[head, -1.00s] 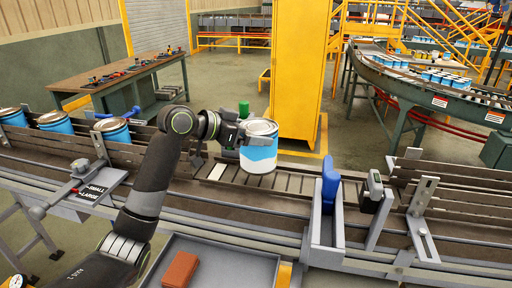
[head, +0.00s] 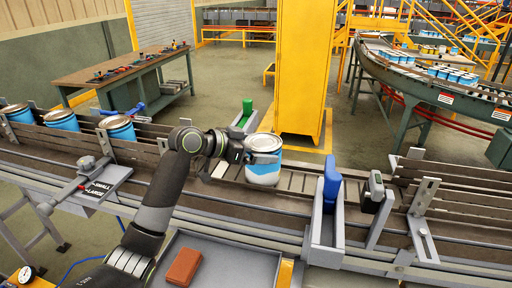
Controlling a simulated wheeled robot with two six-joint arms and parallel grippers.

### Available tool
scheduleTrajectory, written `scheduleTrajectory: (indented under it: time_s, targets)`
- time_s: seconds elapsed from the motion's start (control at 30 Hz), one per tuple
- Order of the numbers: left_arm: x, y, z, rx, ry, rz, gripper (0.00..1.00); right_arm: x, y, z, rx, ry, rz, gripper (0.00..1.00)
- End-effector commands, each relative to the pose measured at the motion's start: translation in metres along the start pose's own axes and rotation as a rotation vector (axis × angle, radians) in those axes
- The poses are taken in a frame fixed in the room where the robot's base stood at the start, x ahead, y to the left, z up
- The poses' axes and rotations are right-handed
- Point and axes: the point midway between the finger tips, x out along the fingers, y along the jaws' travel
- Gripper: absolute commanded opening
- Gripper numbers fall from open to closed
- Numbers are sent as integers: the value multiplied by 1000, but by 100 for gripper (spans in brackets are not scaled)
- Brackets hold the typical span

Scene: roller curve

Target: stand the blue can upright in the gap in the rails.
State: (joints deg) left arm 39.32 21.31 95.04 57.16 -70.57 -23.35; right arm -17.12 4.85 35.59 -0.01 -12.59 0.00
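The blue can (head: 264,172), white and blue with a grey lid, is upright over the rollers in the gap between the rails. My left gripper (head: 250,153) reaches it from the left, near its upper part, and appears shut on it. The far finger is hidden behind the can. The can's base is at or just above the rollers; I cannot tell whether it touches. My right gripper is not in view.
Several similar cans (head: 62,121) stand between the left rails (head: 150,150). A blue block in a bracket (head: 331,180) and a black-topped bracket (head: 374,190) stand right of the gap. A green-topped bracket (head: 246,110) stands behind. A tray (head: 235,264) with a red-brown block (head: 183,267) lies in front.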

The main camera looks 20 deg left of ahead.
Motion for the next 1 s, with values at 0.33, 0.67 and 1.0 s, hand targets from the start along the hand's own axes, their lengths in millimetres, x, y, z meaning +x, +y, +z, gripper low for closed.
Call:
scheduleTrajectory:
  time_s: [0.33, 0.67, 1.0]
  targets:
    - [-16, -2, -1, 4, 1, -4, 100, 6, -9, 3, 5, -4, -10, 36]
    - [-72, -2, 0, 4, -1, -5, 100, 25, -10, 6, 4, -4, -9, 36]
    - [-112, -1, -1, 2, 0, -3, 100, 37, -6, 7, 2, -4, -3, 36]
